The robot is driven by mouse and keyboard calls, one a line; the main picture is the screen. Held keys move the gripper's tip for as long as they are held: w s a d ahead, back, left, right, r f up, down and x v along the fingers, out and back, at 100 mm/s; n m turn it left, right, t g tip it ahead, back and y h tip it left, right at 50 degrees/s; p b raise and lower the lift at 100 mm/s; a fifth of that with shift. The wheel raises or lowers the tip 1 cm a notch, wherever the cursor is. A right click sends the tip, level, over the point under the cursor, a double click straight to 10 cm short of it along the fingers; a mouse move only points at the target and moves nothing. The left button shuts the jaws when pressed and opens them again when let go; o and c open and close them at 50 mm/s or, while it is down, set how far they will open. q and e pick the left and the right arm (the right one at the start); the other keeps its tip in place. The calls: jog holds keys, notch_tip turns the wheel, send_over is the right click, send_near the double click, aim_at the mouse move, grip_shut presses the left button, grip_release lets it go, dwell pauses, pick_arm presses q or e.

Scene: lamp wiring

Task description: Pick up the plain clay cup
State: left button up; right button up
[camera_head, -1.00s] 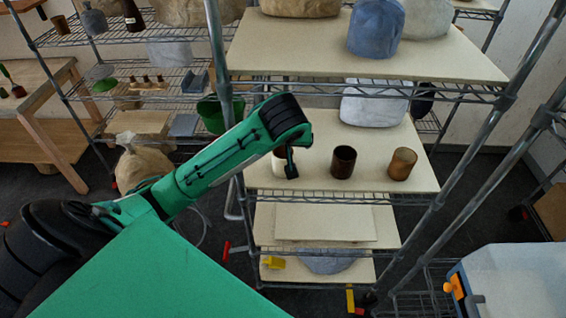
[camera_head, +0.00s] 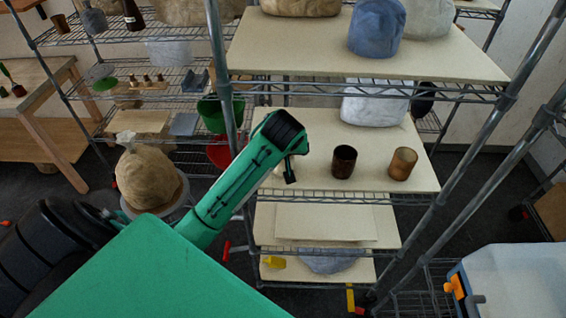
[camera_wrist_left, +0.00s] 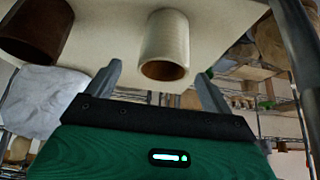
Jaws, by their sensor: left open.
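A plain pale, cream-coloured clay cup (camera_wrist_left: 165,48) is in the left wrist view, just beyond and between the spread fingers of my left gripper (camera_wrist_left: 160,72). The gripper is open and its fingers look apart from the cup. In the head view my left gripper (camera_head: 289,170) is at the left part of the middle shelf board (camera_head: 365,138), and it and the arm hide most of the pale cup. A dark brown cup (camera_head: 344,161) and an amber-brown cup (camera_head: 402,163) stand to its right. The dark cup also shows in the left wrist view (camera_wrist_left: 36,28). My right gripper is not in view.
A metal post (camera_head: 219,75) rises left of the shelf. The upper board (camera_head: 300,45) holds wrapped bundles, including a blue one (camera_head: 376,28). A white wrapped bundle (camera_head: 374,105) sits behind the cups.

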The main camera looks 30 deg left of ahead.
pick_arm(q)
jog(key=x, duration=0.5)
jog(key=shift+s+a+f, duration=0.25)
jog(key=shift+f, duration=0.15)
jog(key=shift+d, duration=0.1)
jog(key=shift+c, duration=0.3)
jog(key=c, duration=1.1)
jog(key=shift+r, duration=0.1)
jog(key=shift+c, duration=0.2)
